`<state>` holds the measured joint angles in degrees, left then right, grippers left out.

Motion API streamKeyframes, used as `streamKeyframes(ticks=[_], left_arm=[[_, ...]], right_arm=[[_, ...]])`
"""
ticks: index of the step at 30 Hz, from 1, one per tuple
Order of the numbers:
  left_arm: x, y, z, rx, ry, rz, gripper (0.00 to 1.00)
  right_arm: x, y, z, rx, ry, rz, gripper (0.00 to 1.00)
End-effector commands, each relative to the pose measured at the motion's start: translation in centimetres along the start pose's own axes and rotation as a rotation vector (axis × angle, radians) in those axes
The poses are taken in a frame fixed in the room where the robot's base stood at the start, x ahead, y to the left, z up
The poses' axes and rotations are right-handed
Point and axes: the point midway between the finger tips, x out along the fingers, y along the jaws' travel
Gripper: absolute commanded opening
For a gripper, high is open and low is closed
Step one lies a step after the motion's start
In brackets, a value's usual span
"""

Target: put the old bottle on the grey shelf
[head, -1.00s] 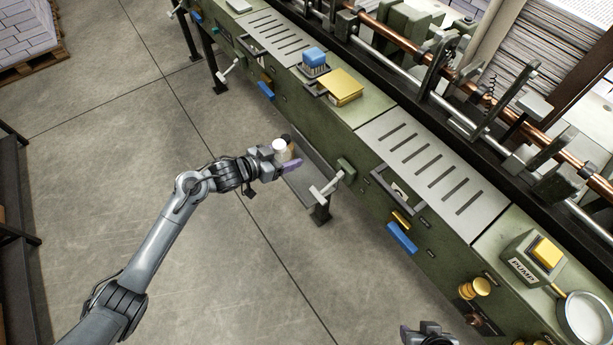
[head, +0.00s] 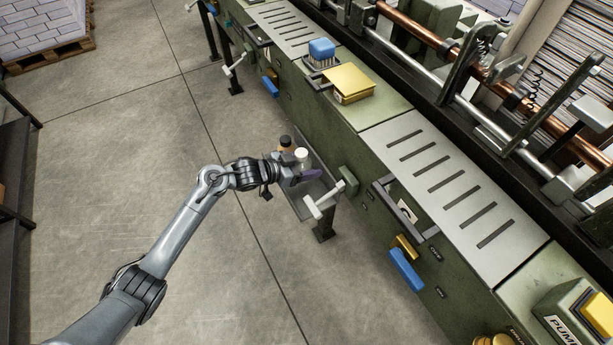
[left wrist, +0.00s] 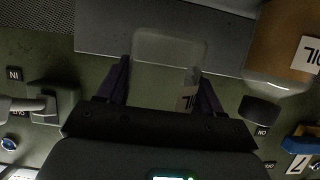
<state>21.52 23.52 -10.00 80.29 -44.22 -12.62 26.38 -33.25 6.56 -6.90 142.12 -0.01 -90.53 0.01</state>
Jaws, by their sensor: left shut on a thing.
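My left gripper (head: 306,168), with purple fingers, is shut on a pale, see-through bottle with a white cap (head: 301,155). In the left wrist view this clear bottle (left wrist: 170,48) shows between the fingers, with part of its label. A brown bottle with a black cap (head: 284,143) is just beyond the gripper. In the left wrist view the brown bottle (left wrist: 283,45) is at the right, labelled OIL. I cannot tell from looks which one is called old. The grey shelf (head: 300,206) juts from the green machine, partly hidden by my gripper. My right gripper is out of view.
A white crank handle (head: 324,200) sticks out close to the gripper's right. The machine top holds a blue brush (head: 321,50) and a yellow pad (head: 348,81). A blue handle (head: 405,270) is on its front. The floor at left is open.

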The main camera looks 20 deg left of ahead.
Motion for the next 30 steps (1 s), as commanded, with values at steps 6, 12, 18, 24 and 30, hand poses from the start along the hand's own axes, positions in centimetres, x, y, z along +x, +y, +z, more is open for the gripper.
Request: streamKeyframes(ticks=[6, 12, 18, 24, 30], left_arm=[[1.0, 0.1, 2.5, -0.002, 0.000, 0.001, 0.37], [1.9, 0.1, 4.4, 0.000, 0.000, 0.001, 0.37], [1.8, 0.0, 4.4, 0.000, 0.001, 0.000, 0.37], [1.9, 0.0, 4.6, -0.001, 0.000, 0.000, 0.37], [1.9, 0.0, 4.7, -0.001, 0.000, 0.000, 0.90]], right_arm=[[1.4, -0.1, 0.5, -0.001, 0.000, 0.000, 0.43], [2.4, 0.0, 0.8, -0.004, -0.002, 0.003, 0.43], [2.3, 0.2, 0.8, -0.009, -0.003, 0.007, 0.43], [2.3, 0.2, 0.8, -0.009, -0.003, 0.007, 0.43], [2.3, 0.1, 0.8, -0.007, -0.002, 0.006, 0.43]])
